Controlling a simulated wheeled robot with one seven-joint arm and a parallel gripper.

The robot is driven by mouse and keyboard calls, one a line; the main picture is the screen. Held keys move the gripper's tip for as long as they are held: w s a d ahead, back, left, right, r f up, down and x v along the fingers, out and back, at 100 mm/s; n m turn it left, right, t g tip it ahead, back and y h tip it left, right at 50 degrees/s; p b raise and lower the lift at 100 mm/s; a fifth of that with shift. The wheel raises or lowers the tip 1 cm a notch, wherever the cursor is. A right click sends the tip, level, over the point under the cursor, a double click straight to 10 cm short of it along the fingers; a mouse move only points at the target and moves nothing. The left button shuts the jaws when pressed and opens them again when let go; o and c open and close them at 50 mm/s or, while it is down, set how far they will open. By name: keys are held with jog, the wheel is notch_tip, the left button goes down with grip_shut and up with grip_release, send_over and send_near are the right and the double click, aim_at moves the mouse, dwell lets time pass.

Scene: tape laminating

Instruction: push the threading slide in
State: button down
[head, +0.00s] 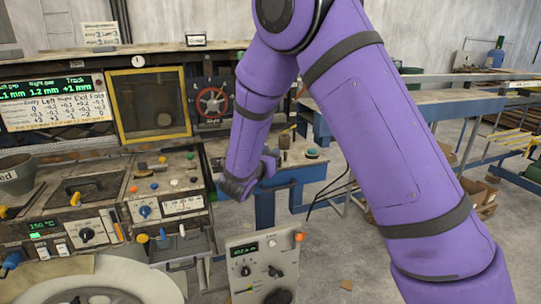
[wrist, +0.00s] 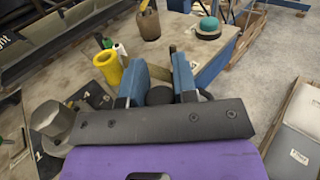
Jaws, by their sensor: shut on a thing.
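My gripper (wrist: 157,74) shows in the wrist view as two blue fingers above a dark plate. It is shut on a dark round knob (wrist: 160,95), seen low between the fingers and partly hidden by the plate. I cannot tell whether this knob belongs to the threading slide, and no other part is clearly the slide. In the head view my purple arm reaches down beside the machine's control panel (head: 160,206); the fingers are hidden there behind the wrist.
A yellow cylinder (wrist: 108,68) and a grey metal cylinder (wrist: 52,117) stand left of the fingers. A teal-topped knob (wrist: 208,27) and a brown canister (wrist: 148,24) lie beyond. In the head view, a red handwheel (head: 211,102) and a grey control box (head: 264,262) are near my arm.

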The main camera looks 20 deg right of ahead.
jog(key=w, duration=0.4)
jog(key=shift+w, duration=0.2)
jog(key=c, duration=0.9)
grip_release()
jog(key=shift+s, duration=0.1)
jog(key=v, duration=1)
jog(key=shift+s+a, duration=0.2)
jog(key=shift+a, duration=0.1)
jog(key=shift+r, duration=0.1)
